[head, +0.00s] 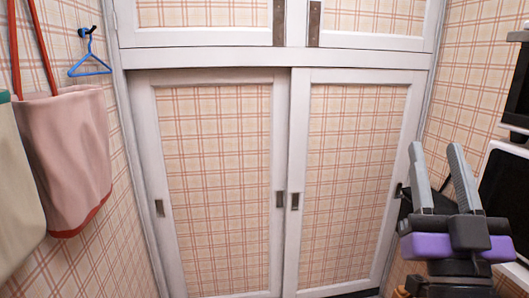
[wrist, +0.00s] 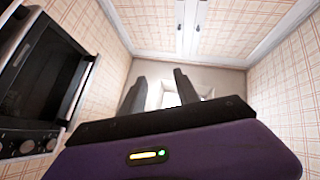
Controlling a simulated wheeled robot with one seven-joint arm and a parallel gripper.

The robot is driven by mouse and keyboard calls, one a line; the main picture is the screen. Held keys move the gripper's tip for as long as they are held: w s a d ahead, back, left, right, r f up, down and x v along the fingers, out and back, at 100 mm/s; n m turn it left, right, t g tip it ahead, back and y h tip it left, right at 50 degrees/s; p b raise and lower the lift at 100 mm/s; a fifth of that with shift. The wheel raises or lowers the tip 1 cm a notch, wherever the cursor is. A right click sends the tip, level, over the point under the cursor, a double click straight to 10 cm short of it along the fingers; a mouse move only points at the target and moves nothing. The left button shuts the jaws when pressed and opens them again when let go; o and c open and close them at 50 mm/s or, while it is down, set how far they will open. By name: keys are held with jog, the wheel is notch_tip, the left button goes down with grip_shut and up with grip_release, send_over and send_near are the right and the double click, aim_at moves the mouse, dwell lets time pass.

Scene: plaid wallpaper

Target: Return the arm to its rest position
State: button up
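My gripper (head: 436,152) is at the right of the head view, with its two grey fingers pointing up. The fingers stand apart with nothing between them. In the wrist view the fingers of my gripper (wrist: 156,84) also show apart and empty, above its purple body. My gripper is raised in front of the right sliding door and close to the black and white appliances on the right.
A left sliding door (head: 220,190) and a right sliding door (head: 355,180) are closed ahead. An oven-like appliance (wrist: 40,75) fills the wrist view's left.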

jog(key=s+a+f+n+g+y, duration=0.25)
jog(key=s+f, duration=0.25)
jog(key=f, duration=0.6)
jog(key=s+a+f+n+g+y, duration=0.1)
jog(key=s+a+f+n+y, duration=0.25)
jog(key=f, duration=0.75)
jog(key=s+f+m+g, duration=0.2)
jog(key=s+f+g, duration=0.1)
jog(key=s+f, duration=0.5)
jog(key=s+f+m+g, duration=0.1)
jog(key=s+f+g, duration=0.3)
jog(key=s+f, duration=0.4)
jog(key=s, duration=0.7)
jog(key=shift+s+a+m, duration=0.3)
jog(key=shift+m, duration=0.1)
jog(key=shift+o, duration=0.4)
